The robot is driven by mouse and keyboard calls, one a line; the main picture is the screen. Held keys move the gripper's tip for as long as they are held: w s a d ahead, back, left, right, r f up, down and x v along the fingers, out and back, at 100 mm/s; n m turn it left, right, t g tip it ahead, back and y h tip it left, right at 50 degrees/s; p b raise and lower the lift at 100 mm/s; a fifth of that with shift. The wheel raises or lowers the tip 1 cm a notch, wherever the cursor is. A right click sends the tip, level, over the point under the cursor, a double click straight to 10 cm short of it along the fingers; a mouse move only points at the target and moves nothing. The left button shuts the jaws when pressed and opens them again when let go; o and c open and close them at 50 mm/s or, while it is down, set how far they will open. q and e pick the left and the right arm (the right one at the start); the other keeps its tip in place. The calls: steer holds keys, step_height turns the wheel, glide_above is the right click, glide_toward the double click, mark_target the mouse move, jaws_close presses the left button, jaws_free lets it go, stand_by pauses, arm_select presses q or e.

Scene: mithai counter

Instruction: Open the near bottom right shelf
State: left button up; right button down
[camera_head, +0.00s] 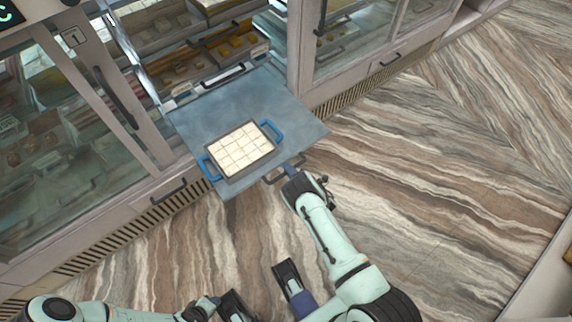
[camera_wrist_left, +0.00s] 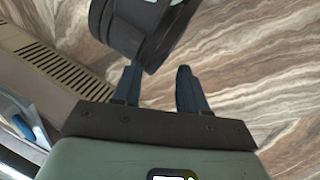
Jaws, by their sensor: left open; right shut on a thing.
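A blue-grey shelf (camera_head: 235,105) is pulled out of the middle display case and reaches over the floor in the head view. A dark handle (camera_head: 273,180) sits at its front edge. My right gripper (camera_head: 292,169) is shut on this handle at the shelf's front. A tray of pale square sweets (camera_head: 209,151) with two blue handles lies on the shelf, near its front left side. My left gripper is low in the head view and hard to make out there. In the left wrist view my left gripper (camera_wrist_left: 157,72) is open with nothing between its fingers.
A glass-fronted case (camera_head: 60,140) stands to the left, and another case with a dark handle (camera_head: 390,61) is to the right. More shelves of sweets (camera_head: 190,65) show behind the pulled-out shelf. The patterned floor (camera_head: 430,170) to the right is clear.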

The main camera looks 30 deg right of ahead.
arm_select(q)
steer(key=shift+s+d+r, duration=0.2)
steer(key=shift+s, duration=0.35)
steer(key=shift+s+d+r, duration=0.15)
steer(key=shift+s+r, duration=0.05)
steer(key=shift+s, duration=0.3)
arm_select(e)
steer(key=shift+f+v, duration=0.25)
steer(key=shift+v, duration=0.9)
steer(key=c, duration=1.2)
jaws_free()
steer(key=shift+o, duration=0.2)
arm_select(q)
steer(key=s+d+r+g+h+p, duration=0.1)
steer(key=s+d+r+g+p, duration=0.1)
steer(key=s+r+p, duration=0.1)
steer(key=shift+s+r+p, duration=0.35)
steer(key=shift+s+r, duration=0.2)
steer(key=shift+s, duration=0.4)
arm_select(e)
steer(key=v, duration=1.3)
steer(key=shift+s, duration=0.25)
arm_select(q)
steer(key=shift+d, duration=0.1)
arm_select(e)
steer(key=shift+d+r, duration=0.1)
